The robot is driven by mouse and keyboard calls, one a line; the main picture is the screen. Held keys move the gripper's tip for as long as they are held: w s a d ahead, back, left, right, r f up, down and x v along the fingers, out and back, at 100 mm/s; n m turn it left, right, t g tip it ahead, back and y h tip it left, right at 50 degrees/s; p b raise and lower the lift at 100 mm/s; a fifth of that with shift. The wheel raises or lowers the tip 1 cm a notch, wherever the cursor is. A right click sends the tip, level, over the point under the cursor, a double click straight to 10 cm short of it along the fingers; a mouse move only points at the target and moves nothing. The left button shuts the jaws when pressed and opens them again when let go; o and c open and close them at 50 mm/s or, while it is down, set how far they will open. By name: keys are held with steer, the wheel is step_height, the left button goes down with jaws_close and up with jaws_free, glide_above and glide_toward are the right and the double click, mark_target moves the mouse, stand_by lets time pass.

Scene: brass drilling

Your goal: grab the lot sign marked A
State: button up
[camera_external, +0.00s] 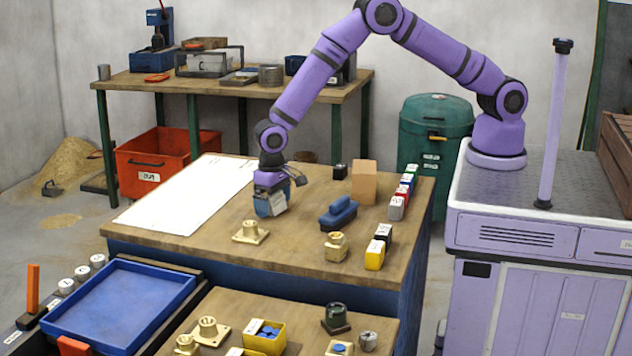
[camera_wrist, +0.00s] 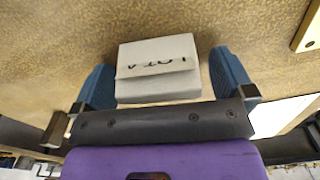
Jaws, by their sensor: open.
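A small white-grey sign block (camera_wrist: 157,58) shows in the wrist view with black letters upside down. They look like "LOT A", but the last letter is partly cut off by the fold. My gripper (camera_wrist: 162,80) has its two blue fingers apart, one on each side of the sign, with a gap visible at the right finger. The sign stands between the fingers and no grip on it shows. In the external view my gripper (camera_external: 271,206) points down low over the wooden bench, and it hides the sign there.
A brass flanged fitting (camera_external: 250,233) lies just in front of my gripper. A blue brush-like block (camera_external: 338,213), another brass fitting (camera_external: 336,247) and a cardboard box (camera_external: 364,182) stand to the right. A white sheet (camera_external: 190,197) covers the bench's left side.

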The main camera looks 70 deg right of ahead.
steer(key=c, duration=1)
steer(key=shift+r, duration=0.1)
